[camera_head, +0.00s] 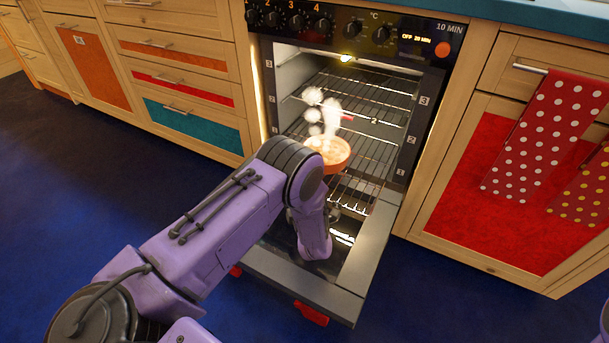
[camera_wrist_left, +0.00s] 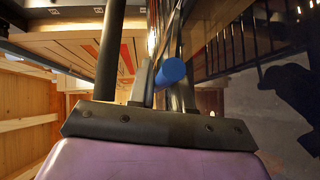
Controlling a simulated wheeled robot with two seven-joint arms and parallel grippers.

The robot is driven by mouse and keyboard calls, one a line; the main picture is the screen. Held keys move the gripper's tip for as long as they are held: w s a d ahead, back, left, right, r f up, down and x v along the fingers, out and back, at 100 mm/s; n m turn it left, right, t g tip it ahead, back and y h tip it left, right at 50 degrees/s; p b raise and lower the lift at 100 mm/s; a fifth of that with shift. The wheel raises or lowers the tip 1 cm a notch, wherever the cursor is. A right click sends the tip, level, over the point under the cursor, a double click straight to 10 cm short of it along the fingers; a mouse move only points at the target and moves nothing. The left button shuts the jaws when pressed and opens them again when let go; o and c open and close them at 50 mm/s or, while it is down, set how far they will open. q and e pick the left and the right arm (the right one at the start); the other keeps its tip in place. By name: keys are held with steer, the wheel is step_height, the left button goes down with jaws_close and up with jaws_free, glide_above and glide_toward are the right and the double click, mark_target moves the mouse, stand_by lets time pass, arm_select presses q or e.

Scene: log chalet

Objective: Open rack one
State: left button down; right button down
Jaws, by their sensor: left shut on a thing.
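The oven (camera_head: 342,68) is open, with its door (camera_head: 365,262) swung down toward me. Wire racks sit inside, and its sides are marked 1, 2 and 3 from the bottom up. Rack one (camera_head: 358,188) is the lowest; my arm and the dish hide much of it. My left gripper (camera_head: 332,212) is low at the front of the oven, mostly hidden behind my purple wrist. In the left wrist view it is shut on a blue-ended handle (camera_wrist_left: 171,71), which appears to belong to rack one. My right gripper is out of view.
A round orange dish (camera_head: 331,153) with white steam stands in the oven, just above my left wrist. A red handle (camera_head: 347,117) shows by the middle rack. Dotted towels (camera_head: 545,125) hang on the right cabinet. Blue floor is free at left.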

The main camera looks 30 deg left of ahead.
arm_select(q)
steer(key=s+p, duration=0.2)
steer(key=s, duration=0.2)
steer(key=shift+s+r, duration=0.15)
steer(key=shift+s, duration=0.65)
steer(key=c, duration=1.2)
jaws_free()
steer(key=shift+o, duration=0.2)
steer(key=shift+d, duration=0.1)
steer(key=shift+d, duration=0.1)
steer(key=p+v, duration=0.2)
steer(key=v, duration=0.8)
steer(key=shift+s+d+p, duration=0.1)
steer(key=shift+s+p, duration=0.1)
steer(key=shift+p, duration=0.1)
